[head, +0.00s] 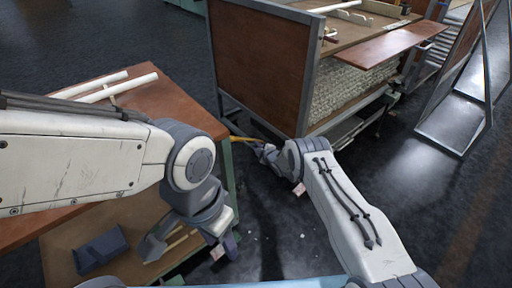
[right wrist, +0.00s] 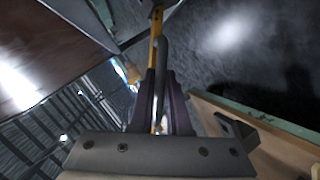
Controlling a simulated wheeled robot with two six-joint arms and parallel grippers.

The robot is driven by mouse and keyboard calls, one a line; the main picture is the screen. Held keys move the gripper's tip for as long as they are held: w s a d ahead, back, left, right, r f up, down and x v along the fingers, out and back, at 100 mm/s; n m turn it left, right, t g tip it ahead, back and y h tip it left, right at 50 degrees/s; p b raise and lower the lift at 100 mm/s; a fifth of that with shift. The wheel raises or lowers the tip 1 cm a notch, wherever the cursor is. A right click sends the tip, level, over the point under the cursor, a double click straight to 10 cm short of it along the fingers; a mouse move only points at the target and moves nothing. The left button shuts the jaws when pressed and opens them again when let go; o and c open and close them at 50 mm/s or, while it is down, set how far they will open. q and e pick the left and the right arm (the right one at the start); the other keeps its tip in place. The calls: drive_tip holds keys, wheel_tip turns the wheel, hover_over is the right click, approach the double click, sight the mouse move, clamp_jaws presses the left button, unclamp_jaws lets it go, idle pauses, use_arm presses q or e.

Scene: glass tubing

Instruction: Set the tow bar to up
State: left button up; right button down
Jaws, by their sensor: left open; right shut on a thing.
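The yellow tow bar (head: 240,139) shows in the head view as a short thin piece beside the lower corner of the wood-panelled cart. My right gripper (head: 262,149) is at its right end. In the right wrist view the yellow bar (right wrist: 152,62) runs up and away from between the fingers of my right gripper (right wrist: 160,105), which is shut on it. A grey rod lies right beside it there. The far end of the bar is hard to make out. My left gripper (head: 226,245) is open and empty, low in the head view, beside the workbench.
The cart (head: 262,60) has a wood side panel and a metal frame. The workbench (head: 170,98) at left carries white tubes (head: 120,88); its lower shelf holds a dark tray (head: 100,248). A metal-framed panel (head: 462,100) stands at right. Dark floor is open between it and my right arm.

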drive_tip(key=c, duration=0.9)
unclamp_jaws()
drive_tip(key=shift+r, duration=0.1)
drive_tip(key=shift+s+d+r+p, duration=0.15)
drive_tip(key=shift+r+p, duration=0.05)
drive_tip(key=shift+p, duration=0.15)
drive_tip(key=p+v, duration=0.1)
drive_tip(key=v, duration=0.2)
drive_tip(key=p+v, duration=0.2)
drive_tip(key=v, duration=0.1)
drive_tip(key=p+v, duration=0.2)
drive_tip(key=v, duration=0.2)
drive_tip(key=shift+f, duration=0.35)
